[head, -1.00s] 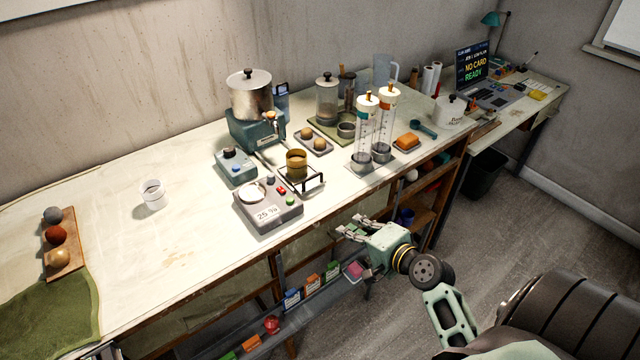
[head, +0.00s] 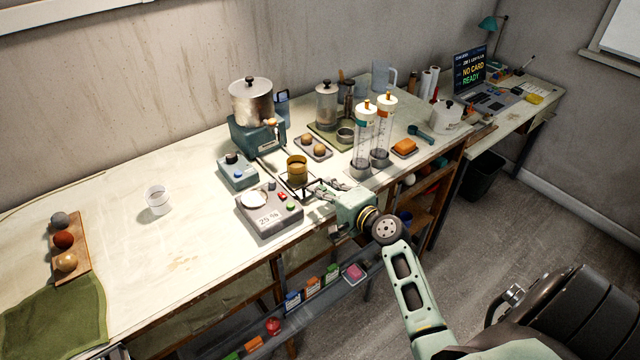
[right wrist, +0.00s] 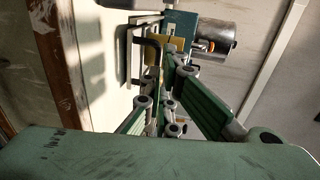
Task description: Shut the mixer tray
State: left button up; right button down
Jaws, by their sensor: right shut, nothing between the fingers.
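The mixer (head: 258,139) has a teal base and a steel pot on top. It stands near the back of the bench, and its pot shows in the right wrist view (right wrist: 213,38). Its tray (head: 285,181) is drawn out towards the front edge, with a brass-coloured cup (head: 297,170) on it. The tray's dark handle (right wrist: 148,52) shows in the right wrist view. My right gripper (head: 316,190) is shut and empty at the tray's front, by the handle; I cannot tell whether they touch. My left gripper is out of view.
A scale (head: 268,213) stands left of my right gripper, and a blue control box (head: 238,171) behind it. Two clear cylinders (head: 362,140) stand close to the right. A small tray with two balls (head: 313,147) lies behind.

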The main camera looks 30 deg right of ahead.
aim_at(303, 169)
jog(key=shift+w+a+f, duration=0.1)
jog(key=shift+w+f, duration=0.05)
jog(key=shift+w, duration=0.55)
jog(key=b+x, duration=0.1)
jog(key=x, duration=0.2)
jog(key=r+b+x, duration=0.1)
jog(key=x, duration=0.2)
jog(key=b+x, duration=0.1)
jog(key=x, duration=0.2)
jog(key=shift+w+r, duration=0.2)
jog(key=shift+w, duration=0.55)
jog(key=shift+r, duration=0.35)
jog(key=shift+r, duration=0.1)
